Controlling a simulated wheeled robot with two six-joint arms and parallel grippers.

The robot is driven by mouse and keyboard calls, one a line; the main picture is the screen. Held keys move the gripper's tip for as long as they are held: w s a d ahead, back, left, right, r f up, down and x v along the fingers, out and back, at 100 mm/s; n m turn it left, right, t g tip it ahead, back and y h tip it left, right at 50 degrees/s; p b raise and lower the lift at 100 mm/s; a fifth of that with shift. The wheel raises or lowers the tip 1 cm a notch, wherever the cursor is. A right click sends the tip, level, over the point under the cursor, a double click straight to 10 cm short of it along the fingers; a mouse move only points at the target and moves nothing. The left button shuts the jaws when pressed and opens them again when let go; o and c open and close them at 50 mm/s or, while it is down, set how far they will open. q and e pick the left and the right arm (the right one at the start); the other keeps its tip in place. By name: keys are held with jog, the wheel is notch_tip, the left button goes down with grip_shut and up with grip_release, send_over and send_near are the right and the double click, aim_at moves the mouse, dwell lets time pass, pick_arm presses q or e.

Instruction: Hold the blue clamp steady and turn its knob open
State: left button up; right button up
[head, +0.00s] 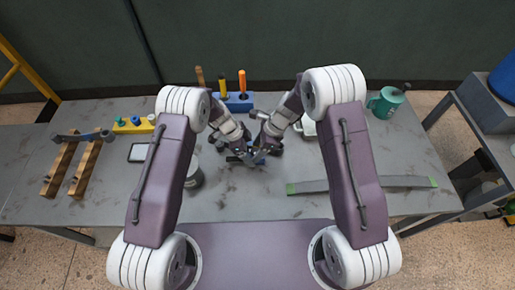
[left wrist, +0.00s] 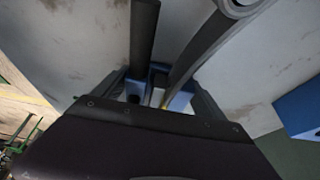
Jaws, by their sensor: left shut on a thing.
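The blue clamp (head: 259,160) is small in the head view, on or just above the middle of the grey table, mostly hidden by both grippers. My left gripper (head: 243,152) is at its left side and shut on it. In the left wrist view, blue parts of the clamp (left wrist: 181,98) show between the dark fingers of my left gripper (left wrist: 160,92). My right gripper (head: 267,148) is close at the clamp's right side. Its fingertips are too small and dark to tell whether they are open or touching the clamp. I cannot make out the knob.
A blue block (head: 238,103) with upright orange and yellow handles stands behind the grippers. A teal mug (head: 386,102) is at the back right. A grey strip with green ends (head: 408,181) lies at the right. Wooden bars (head: 61,166) and a yellow block (head: 133,126) are at the left.

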grip_shut()
jog(key=n+g, duration=0.1)
jog(key=n, duration=0.3)
jog(key=shift+w+n+g, duration=0.15)
jog(key=shift+n+g, duration=0.15)
jog(key=shift+g, duration=0.1)
jog(key=shift+o, duration=0.3)
grip_release()
jog(key=v, duration=1.2)
jog(key=shift+a, duration=0.1)
